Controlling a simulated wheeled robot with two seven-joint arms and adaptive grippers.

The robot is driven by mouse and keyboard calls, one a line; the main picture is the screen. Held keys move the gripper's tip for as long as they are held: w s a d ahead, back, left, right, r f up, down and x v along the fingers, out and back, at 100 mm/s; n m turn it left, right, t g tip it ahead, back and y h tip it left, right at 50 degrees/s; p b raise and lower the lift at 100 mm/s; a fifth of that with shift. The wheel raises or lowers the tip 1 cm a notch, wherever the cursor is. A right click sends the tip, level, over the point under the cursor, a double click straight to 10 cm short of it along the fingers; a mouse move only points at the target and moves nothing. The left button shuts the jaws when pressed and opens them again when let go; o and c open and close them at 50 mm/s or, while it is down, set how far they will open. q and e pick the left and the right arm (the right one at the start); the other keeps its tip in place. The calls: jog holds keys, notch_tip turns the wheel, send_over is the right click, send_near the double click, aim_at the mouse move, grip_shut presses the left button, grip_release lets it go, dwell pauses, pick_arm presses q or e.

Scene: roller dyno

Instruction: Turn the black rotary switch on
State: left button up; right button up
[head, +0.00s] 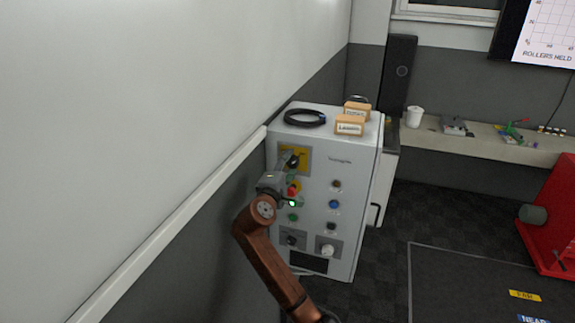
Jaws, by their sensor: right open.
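The grey control cabinet (348,175) stands against the wall in the middle of the head view. A black rotary knob (291,240) sits on a grey plate low on its front, left of a white knob (328,249) on a similar plate. A yellow plate (302,155) is at the upper left of the front. My right gripper (291,165) is open in front of this plate. Dark parts overlap there, and I cannot tell whether a knob sits behind the fingers or whether they touch. My left gripper is out of view.
A red button (292,191), a green button (293,217) and a blue button (334,204) are on the cabinet front near my right gripper. A black cable coil (305,117) and orange boxes (350,125) lie on top. The wall is close on the left.

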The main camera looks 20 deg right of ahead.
jog(key=shift+s+d, duration=0.1)
jog(key=shift+d, duration=0.05)
jog(key=shift+s+a, duration=0.15)
jog(key=shift+a, duration=0.05)
jog(key=v, duration=1.1)
jog(key=shift+s+a, duration=0.15)
jog(key=shift+a, duration=0.05)
